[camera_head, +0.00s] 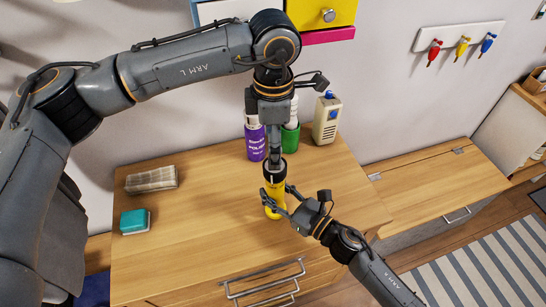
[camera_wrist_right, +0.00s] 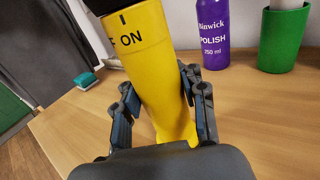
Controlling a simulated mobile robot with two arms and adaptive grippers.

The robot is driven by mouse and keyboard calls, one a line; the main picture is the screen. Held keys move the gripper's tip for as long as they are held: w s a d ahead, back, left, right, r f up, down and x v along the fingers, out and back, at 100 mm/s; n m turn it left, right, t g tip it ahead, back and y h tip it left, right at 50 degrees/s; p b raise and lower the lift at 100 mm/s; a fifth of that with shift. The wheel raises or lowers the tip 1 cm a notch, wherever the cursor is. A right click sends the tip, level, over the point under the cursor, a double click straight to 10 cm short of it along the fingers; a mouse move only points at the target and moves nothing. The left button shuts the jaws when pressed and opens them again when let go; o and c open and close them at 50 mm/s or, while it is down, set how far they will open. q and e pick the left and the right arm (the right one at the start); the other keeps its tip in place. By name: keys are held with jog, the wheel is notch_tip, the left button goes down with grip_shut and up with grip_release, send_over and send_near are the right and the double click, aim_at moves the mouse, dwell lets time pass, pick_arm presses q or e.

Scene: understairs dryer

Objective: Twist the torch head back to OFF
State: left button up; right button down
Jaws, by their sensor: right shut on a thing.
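A yellow torch (camera_head: 275,195) with a black head stands upright on the wooden cabinet top. In the right wrist view, the torch body (camera_wrist_right: 160,80) shows "ON" and the last letter of another word left of it. A short black mark sits just above the left part of "ON". My right gripper (camera_head: 273,203) is shut around the torch body, low down, one finger on each side. My left gripper (camera_head: 275,160) points straight down at the torch head from above. Its fingertips are hard to make out, so its grip cannot be told.
The cabinet top's right side is clear.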

pick_arm(q)
jog(key=shift+r, duration=2.4)
pick_arm(e)
jog(key=shift+f, duration=0.1)
jog(key=c, duration=0.7)
grip_release()
jog(key=shift+s+d, duration=0.1)
jog(key=v, duration=1.1)
jog(key=shift+s+d, duration=0.2)
pick_arm(q)
notch_tip(320, 180, up, 9)
jog(key=p, duration=0.4)
pick_arm(e)
notch_tip(320, 180, up, 5)
jog(key=shift+d+f, duration=0.1)
jog(key=shift+f, duration=0.15)
jog(key=shift+s, duration=0.1)
